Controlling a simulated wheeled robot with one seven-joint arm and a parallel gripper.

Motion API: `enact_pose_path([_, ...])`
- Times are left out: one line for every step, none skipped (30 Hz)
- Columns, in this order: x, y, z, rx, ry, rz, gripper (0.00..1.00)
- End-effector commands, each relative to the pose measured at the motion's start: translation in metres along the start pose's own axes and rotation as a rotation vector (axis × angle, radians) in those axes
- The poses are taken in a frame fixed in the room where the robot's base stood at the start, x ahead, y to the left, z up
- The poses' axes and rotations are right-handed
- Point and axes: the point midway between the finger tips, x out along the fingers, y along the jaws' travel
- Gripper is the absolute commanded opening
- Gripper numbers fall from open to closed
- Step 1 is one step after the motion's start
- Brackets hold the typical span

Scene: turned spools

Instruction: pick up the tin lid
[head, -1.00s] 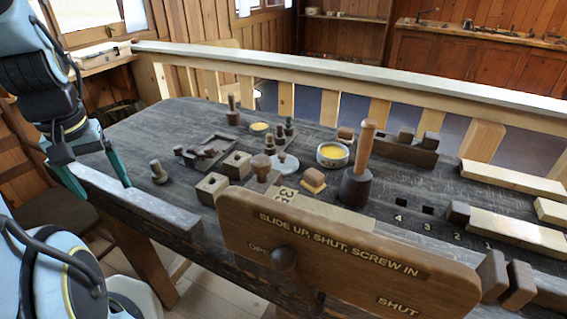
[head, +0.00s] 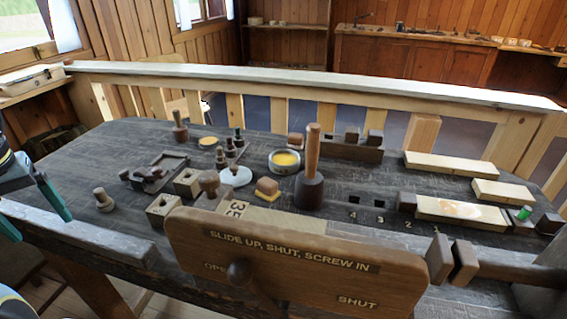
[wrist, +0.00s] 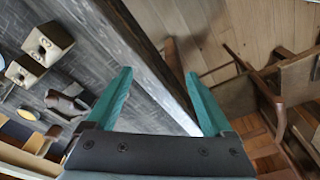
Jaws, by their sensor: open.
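A low round tin (head: 286,161) with yellow contents stands open behind the mallet-like tool. A flat pale disc (head: 236,176) lies left of it, and a flat yellow disc with a light rim (head: 208,143) lies farther back. Either disc could be the tin lid; I cannot tell which. My gripper (head: 44,228) is at the left edge of the head view, by the bench's front edge, well away from both discs.
A wooden mallet-like tool (head: 309,190) stands upright right of the discs. A large lettered wooden board (head: 295,265) rises in front. Wooden blocks (head: 163,208) and small turned pegs stand close around the pale disc.

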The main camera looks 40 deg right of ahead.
Motion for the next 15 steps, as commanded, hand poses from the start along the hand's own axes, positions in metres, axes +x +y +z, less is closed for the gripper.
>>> enact_pose_path([0.000, 0.000, 0.000, 0.000, 0.000, 0.000, 0.86])
enact_pose_path([0.000, 0.000, 0.000, 0.000, 0.000, 0.000, 0.86])
enact_pose_path([0.000, 0.000, 0.000, 0.000, 0.000, 0.000, 0.86])
enact_pose_path([0.000, 0.000, 0.000, 0.000, 0.000, 0.000, 0.86])
enact_pose_path([0.000, 0.000, 0.000, 0.000, 0.000, 0.000, 0.86])
enact_pose_path([0.000, 0.000, 0.000, 0.000, 0.000, 0.000, 0.86])
enact_pose_path([0.000, 0.000, 0.000, 0.000, 0.000, 0.000, 0.83])
enact_pose_path([0.000, 0.001, -0.001, 0.000, 0.000, 0.000, 0.79])
enact_pose_path([-0.001, 0.002, -0.002, -0.002, -0.001, 0.001, 0.75])
enact_pose_path([-0.001, 0.005, -0.005, -0.005, -0.002, 0.003, 0.71])
enact_pose_path([-0.002, 0.009, -0.008, -0.008, -0.004, 0.005, 0.68])
enact_pose_path([-0.003, 0.015, -0.014, -0.017, -0.008, 0.009, 0.64])
enact_pose_path([-0.004, 0.022, -0.019, -0.026, -0.012, 0.013, 0.64])
enact_pose_path([-0.005, 0.031, -0.025, -0.037, -0.018, 0.016, 0.64])
enact_pose_path([-0.007, 0.044, -0.035, -0.056, -0.026, 0.022, 0.64])
